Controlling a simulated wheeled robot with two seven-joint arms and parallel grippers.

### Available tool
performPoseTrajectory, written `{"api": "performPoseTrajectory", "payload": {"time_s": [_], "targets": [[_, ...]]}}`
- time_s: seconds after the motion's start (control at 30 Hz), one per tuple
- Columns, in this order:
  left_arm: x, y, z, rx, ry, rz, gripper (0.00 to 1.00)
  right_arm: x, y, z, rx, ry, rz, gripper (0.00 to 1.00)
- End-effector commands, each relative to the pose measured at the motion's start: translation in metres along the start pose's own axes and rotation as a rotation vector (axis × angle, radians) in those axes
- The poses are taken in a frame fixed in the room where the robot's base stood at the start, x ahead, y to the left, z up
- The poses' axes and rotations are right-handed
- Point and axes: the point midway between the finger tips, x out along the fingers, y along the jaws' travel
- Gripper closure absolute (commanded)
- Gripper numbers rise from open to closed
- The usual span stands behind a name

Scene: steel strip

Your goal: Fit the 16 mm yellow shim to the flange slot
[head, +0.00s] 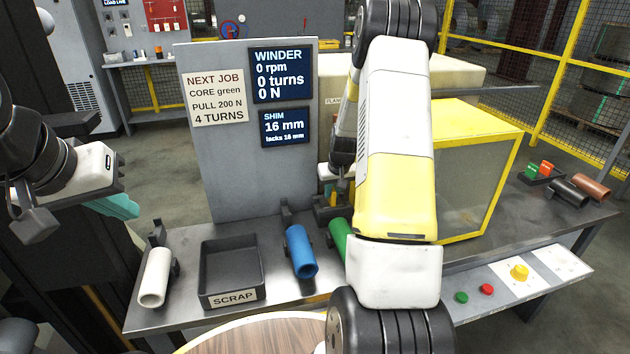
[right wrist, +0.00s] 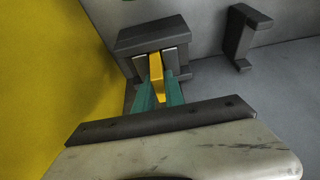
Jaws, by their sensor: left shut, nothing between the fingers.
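The yellow shim (right wrist: 156,68) shows in the right wrist view between the teal fingers of my right gripper (right wrist: 158,86), which is shut on it. Its far end lies at the opening of a dark slotted block (right wrist: 150,38), between two grey cheeks. I cannot tell how deep it sits. In the head view my right arm hides most of this spot. My left gripper (head: 118,206) is shut and empty, left of the bench. The display (head: 285,127) reads shim 16 mm, lacks 16 mm.
On the bench stand a white core (head: 155,277), a scrap tray (head: 203,275), a blue core (head: 301,252) and a green core (head: 338,238). A yellow-framed guard (head: 477,190) is right of my arm. A dark bracket (right wrist: 240,38) is beside the slotted block.

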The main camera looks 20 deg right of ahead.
Motion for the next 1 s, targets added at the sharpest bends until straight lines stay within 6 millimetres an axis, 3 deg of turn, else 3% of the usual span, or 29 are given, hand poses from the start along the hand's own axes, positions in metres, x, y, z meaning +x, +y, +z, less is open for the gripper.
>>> {"api": "performPoseTrajectory", "payload": {"time_s": [0.03, 0.13, 0.47, 0.8, 1.0], "targets": [[0.000, 0.000, 0.000, 0.000, 0.000, 0.000, 1.00, 0.000, 0.000, 0.000, 0.000, 0.000, 0.000, 0.78], [0.000, 0.000, 0.000, 0.000, 0.000, 0.000, 1.00, 0.000, 0.000, 0.000, 0.000, 0.000, 0.000, 0.61], [0.000, 0.000, 0.000, 0.000, 0.000, 0.000, 1.00, -0.003, 0.000, 0.000, 0.000, 0.000, 0.000, 0.61], [0.000, 0.000, 0.000, 0.000, 0.000, 0.000, 1.00, -0.054, 0.000, -0.001, 0.000, 0.003, 0.000, 0.61], [0.000, 0.000, 0.000, 0.000, 0.000, 0.000, 1.00, -0.075, 0.000, 0.000, 0.000, 0.000, 0.000, 0.61]]}}
